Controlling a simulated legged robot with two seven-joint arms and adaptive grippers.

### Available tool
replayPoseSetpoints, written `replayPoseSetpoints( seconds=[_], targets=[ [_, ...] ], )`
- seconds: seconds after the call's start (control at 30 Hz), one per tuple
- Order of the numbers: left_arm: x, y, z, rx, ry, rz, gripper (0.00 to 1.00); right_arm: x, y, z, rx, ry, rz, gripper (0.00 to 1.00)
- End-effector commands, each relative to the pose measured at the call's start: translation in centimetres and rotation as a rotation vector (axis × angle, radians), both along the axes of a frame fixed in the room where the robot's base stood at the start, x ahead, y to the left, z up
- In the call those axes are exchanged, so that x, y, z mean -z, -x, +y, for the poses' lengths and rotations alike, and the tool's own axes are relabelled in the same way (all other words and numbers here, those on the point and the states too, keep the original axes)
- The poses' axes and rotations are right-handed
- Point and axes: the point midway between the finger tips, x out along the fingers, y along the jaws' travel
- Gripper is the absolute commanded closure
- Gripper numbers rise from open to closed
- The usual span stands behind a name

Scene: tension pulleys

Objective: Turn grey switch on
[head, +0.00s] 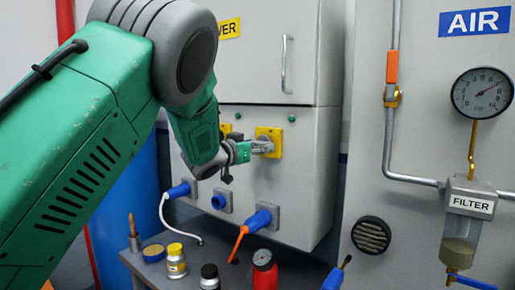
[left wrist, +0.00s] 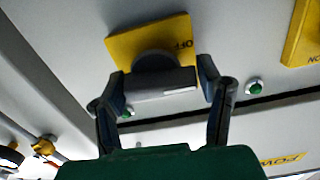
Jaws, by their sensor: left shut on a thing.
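The grey switch (left wrist: 158,82) is a round knob with a grey handle bar bearing a short white line. It sits on a yellow plate (left wrist: 126,48), where OFF reads upside down in the left wrist view. In the head view the yellow plate (head: 275,133) is on the front of the grey power cabinet. My left gripper (head: 262,147) reaches the switch from the left. In the left wrist view its two fingers (left wrist: 163,88) stand at either end of the handle and are shut on it. In the head view the gripper partly hides the switch. My right gripper is not in view.
A second yellow plate (left wrist: 305,35) is beside it, with a green lamp (left wrist: 254,87) nearby. Blue plugs (head: 260,219) sit in sockets below. The bench under the cabinet holds a yellow-capped jar (head: 176,262) and a red gauge can (head: 264,272). Air pipes (head: 388,140) run at right.

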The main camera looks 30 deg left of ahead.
Motion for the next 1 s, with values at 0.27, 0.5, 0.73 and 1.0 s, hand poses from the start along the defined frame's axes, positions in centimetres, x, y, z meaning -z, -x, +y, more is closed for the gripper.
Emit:
replayPoseSetpoints(
  seconds=[0.27, 0.5, 0.73, 1.0],
  targets=[
    [-0.6, 0.0, 0.2, -0.001, -0.19, -0.029, 0.69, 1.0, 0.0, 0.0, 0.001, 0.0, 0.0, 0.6],
    [-0.7, 0.0, 0.1, -0.002, -0.415, -0.048, 0.69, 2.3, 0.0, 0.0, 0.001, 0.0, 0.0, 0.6],
    [-0.8, 0.0, 0.1, -0.004, -0.635, -0.066, 0.69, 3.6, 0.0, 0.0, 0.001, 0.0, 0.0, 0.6],
    [-0.9, 0.0, -0.1, -0.004, -0.891, -0.087, 0.69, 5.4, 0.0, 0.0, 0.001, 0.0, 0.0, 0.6]
  ],
)
